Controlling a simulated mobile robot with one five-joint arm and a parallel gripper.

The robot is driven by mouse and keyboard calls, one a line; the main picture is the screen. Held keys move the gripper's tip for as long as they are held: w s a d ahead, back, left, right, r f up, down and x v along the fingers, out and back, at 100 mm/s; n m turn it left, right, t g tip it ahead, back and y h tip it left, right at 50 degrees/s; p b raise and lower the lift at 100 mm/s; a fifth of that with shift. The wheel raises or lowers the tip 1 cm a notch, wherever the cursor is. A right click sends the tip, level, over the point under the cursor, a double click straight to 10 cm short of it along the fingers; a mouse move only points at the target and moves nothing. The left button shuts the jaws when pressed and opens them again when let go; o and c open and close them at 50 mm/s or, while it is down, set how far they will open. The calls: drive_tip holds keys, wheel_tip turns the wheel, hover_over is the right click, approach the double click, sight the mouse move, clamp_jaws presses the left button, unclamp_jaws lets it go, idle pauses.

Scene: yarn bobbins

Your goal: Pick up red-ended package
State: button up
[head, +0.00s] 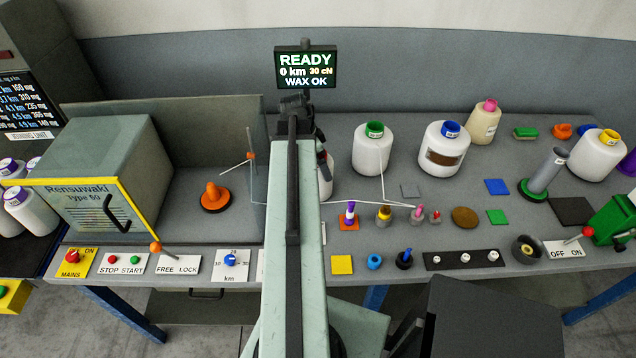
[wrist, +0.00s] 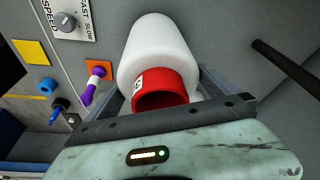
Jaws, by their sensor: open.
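The red-ended package is a white bobbin with a red end collar (wrist: 163,90) and a white body (wrist: 160,42). In the wrist view it lies between the fingers of my gripper (wrist: 168,82), which is open. A finger shows on each side of the package; whether either touches it I cannot tell. In the head view my arm hides most of the package; a sliver of white body (head: 325,182) shows just right of the arm.
White packages with a green end (head: 372,150) and a blue end (head: 444,150) stand to the right. Small switches line the front edge.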

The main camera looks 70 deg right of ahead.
drive_tip(key=shift+s+d+f, duration=0.1)
drive_tip(key=shift+f, duration=0.6)
drive_tip(key=shift+r, duration=0.2)
drive_tip(key=c, duration=1.7)
wheel_tip(320, 180, up, 10)
drive_tip(key=p, duration=1)
